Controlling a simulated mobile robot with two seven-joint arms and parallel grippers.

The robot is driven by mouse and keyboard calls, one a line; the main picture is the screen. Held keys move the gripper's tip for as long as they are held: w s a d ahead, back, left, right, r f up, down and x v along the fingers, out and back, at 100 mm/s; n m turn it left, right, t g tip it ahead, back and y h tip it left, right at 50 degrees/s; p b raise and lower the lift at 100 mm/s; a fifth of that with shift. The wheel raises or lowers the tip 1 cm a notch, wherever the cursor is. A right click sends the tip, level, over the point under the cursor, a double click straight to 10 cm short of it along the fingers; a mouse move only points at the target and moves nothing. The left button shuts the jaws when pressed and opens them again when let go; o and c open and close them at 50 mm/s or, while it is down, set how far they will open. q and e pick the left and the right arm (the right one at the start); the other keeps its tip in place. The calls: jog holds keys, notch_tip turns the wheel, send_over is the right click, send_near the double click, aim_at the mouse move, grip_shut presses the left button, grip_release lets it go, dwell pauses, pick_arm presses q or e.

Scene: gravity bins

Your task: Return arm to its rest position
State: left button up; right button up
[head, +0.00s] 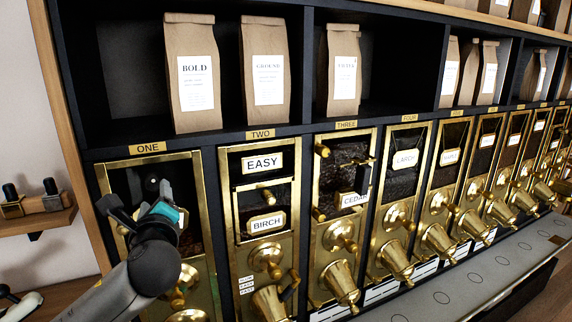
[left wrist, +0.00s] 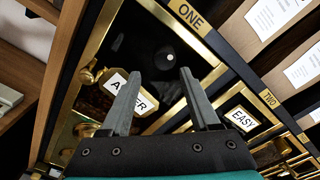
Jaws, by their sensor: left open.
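My left arm comes in from the lower left in the head view. My left gripper (head: 140,203) is in front of the brass-framed bin under the ONE plate (head: 148,148). In the left wrist view the same gripper (left wrist: 158,78) has its two grey fingers wide apart with nothing between them. Behind the fingers is bin one's dark window, with a white label (left wrist: 118,84) partly hidden by the left finger. Whether the fingers touch the bin front cannot be told. My right gripper is in neither view.
Bin two (head: 264,208), labelled EASY and BIRCH, and several more brass bins run off to the right. Paper bags (head: 192,75) stand on the shelf above. A small wooden wall shelf (head: 38,217) is at the left. A grey ledge (head: 480,268) runs below the spouts.

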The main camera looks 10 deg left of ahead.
pick_arm(q)
jog(key=s+d+f+n+g+h, duration=0.25)
jog(key=s+d+f+n, duration=0.2)
jog(key=f, duration=0.55)
jog(key=s+d+f+n+g+h, duration=0.2)
jog(key=s+d+f+n+g, duration=0.15)
jog(key=s+f, duration=0.4)
jog(key=s+d+f+n+g+h, duration=0.2)
jog(key=s+d+f+n+g, duration=0.15)
jog(key=s+f+n, duration=0.45)
jog(key=s+d+f+n+g+h, duration=0.2)
jog(key=s+d+f+n+h, duration=0.15)
jog(key=s, duration=0.75)
notch_tip(320, 180, down, 30)
jog(key=s+g+b, duration=0.1)
jog(key=s+b, duration=0.1)
jog(key=b, duration=0.6)
jog(key=s+a+f+b, duration=0.1)
jog(key=s+f+b, duration=0.3)
jog(key=s+f, duration=0.4)
jog(key=s+a+f+g+y+b, duration=0.1)
jog(key=s+f+b, duration=0.4)
jog(key=f, duration=1)
jog(key=s, duration=0.3)
jog(key=shift+f+m, duration=0.3)
jog(key=shift+m, duration=0.05)
